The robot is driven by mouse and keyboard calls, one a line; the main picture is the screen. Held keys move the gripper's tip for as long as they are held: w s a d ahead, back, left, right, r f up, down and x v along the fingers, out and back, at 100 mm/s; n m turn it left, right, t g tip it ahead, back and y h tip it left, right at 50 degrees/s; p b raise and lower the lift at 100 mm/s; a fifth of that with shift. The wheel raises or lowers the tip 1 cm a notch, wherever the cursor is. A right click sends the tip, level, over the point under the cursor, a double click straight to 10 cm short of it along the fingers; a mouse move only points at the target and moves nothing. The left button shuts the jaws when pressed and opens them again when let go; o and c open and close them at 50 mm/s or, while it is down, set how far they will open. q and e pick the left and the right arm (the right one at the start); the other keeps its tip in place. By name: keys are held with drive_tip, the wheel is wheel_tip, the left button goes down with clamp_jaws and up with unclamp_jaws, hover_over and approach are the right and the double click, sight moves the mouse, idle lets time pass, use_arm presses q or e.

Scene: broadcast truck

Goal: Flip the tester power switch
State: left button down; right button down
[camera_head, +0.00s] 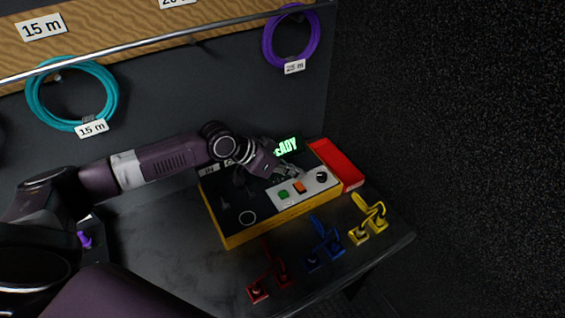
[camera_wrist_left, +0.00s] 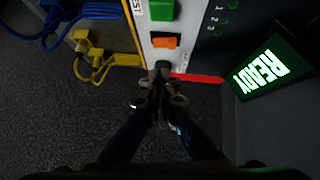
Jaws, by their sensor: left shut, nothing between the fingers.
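The tester (camera_head: 232,238) is a yellow-edged box with a black top on the bench. Its pale control strip (camera_head: 283,205) carries a green button (camera_head: 284,195), an orange button (camera_head: 299,187) and a black round control (camera_head: 322,177). I cannot read which one is the power switch. My left gripper (camera_head: 290,173) is over the tester, shut and empty. In the left wrist view its fingertips (camera_wrist_left: 161,76) point at the strip's end just past the orange button (camera_wrist_left: 165,42), hiding most of a dark part there. Contact cannot be told. A lit green READY display (camera_wrist_left: 264,72) stands beside the strip.
Red (camera_head: 268,275), blue (camera_head: 325,240) and yellow (camera_head: 369,220) cabled connectors line the bench's front edge. A red piece (camera_head: 345,163) adjoins the tester's right end. Teal (camera_head: 73,95) and purple (camera_head: 291,40) cable coils hang on the wall behind. The bench left of the tester is mostly clear.

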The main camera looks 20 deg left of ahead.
sight(302, 188)
use_arm(q)
drive_tip(key=f, duration=0.2)
drive_tip(key=f+p, duration=0.1)
drive_tip(key=shift+s+d+f, duration=0.15)
drive_tip(key=shift+s+f, duration=0.1)
drive_tip(key=shift+f, duration=0.2)
drive_tip(key=shift+d+f, duration=0.15)
drive_tip(key=shift+f, duration=0.1)
drive_tip(key=shift+s+f, duration=0.15)
drive_tip(key=shift+s, duration=0.1)
drive_tip(key=shift+w+f+b, duration=0.1)
drive_tip(key=shift+b, duration=0.3)
